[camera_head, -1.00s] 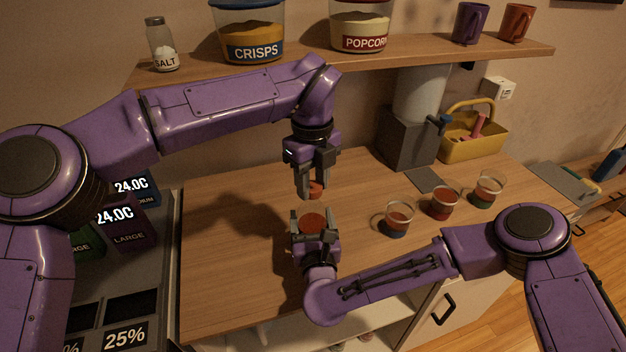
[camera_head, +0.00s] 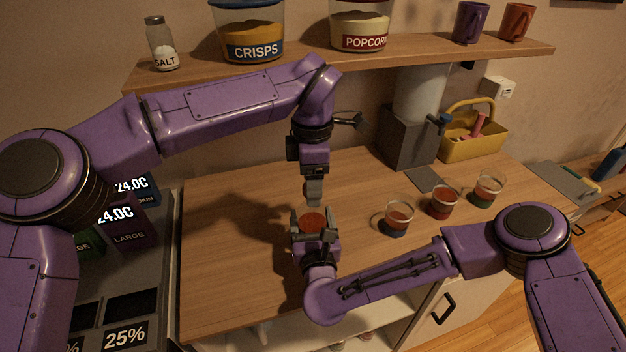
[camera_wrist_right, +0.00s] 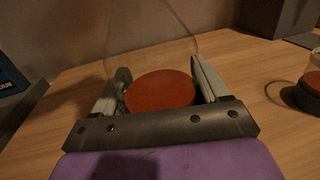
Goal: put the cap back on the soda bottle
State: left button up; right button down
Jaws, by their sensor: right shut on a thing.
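The soda bottle (camera_wrist_right: 160,90) is between the fingers of my right gripper (camera_wrist_right: 160,92). In the right wrist view its red-orange contents show as a disc, with a faint clear wall rising above. In the head view the red disc (camera_head: 312,221) shows inside my right gripper (camera_head: 313,226), which is shut on the bottle. My left gripper (camera_head: 312,191) points down just above the bottle, its fingers seen edge-on. A small reddish cap is largely hidden at its fingertips. I cannot tell whether the fingers press on it or whether it touches the bottle's neck.
Several cups with red contents, such as this one (camera_head: 441,204), stand to the right. A grey dispenser (camera_head: 408,135) and a yellow basket (camera_head: 474,135) stand behind. A shelf (camera_head: 400,52) runs above. The wooden counter (camera_head: 230,270) is clear on the left.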

pick_arm(q)
jog(key=shift+r, duration=0.1)
jog(key=shift+r, duration=2.15)
jog(key=shift+c, duration=0.3)
